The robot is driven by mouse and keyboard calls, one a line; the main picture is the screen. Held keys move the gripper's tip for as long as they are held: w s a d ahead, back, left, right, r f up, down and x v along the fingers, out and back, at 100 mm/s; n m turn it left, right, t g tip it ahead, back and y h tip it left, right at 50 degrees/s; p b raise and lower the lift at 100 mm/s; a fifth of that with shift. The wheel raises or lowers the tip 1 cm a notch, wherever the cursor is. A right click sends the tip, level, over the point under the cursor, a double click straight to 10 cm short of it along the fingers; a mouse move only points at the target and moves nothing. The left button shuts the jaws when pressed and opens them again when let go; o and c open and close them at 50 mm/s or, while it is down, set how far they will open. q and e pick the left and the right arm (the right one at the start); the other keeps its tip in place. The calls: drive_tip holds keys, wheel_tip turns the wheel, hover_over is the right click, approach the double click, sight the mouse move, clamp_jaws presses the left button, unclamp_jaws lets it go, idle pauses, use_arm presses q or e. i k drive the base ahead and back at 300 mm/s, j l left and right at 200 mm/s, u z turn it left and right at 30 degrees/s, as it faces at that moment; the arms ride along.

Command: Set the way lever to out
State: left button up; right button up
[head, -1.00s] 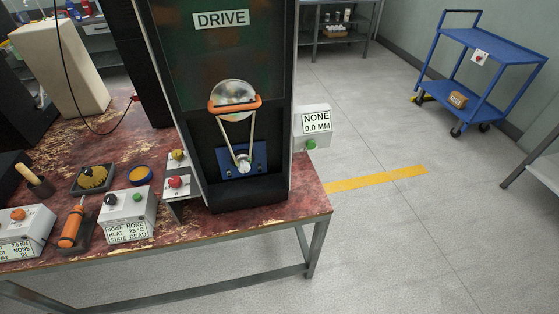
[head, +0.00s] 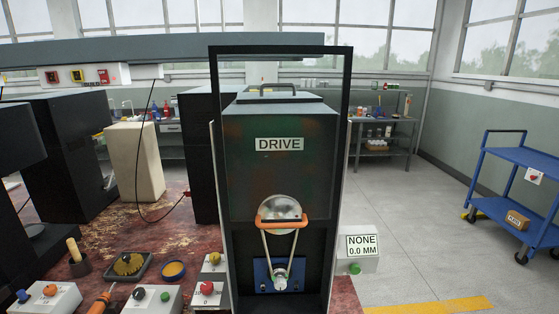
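No lever marked as the way lever can be made out in the head view. A dark cabinet labelled DRIVE (head: 279,144) stands in the middle, with a silver pulley (head: 280,212), an orange handle (head: 282,224) and a belt running down to a small lower pulley. At the bottom left a control box (head: 45,298) carries a blue knob and an orange knob; its front label is cut off by the frame edge. Neither of my grippers is in view.
A box reading NONE 0.0 MM (head: 362,246) stands right of the cabinet. A brush dish (head: 129,266), an orange tool (head: 101,303) and a red button (head: 207,288) crowd the bench front. A blue cart (head: 522,158) stands at the right on open floor.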

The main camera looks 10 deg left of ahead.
sight(22, 295)
drive_tip(key=u, duration=2.2)
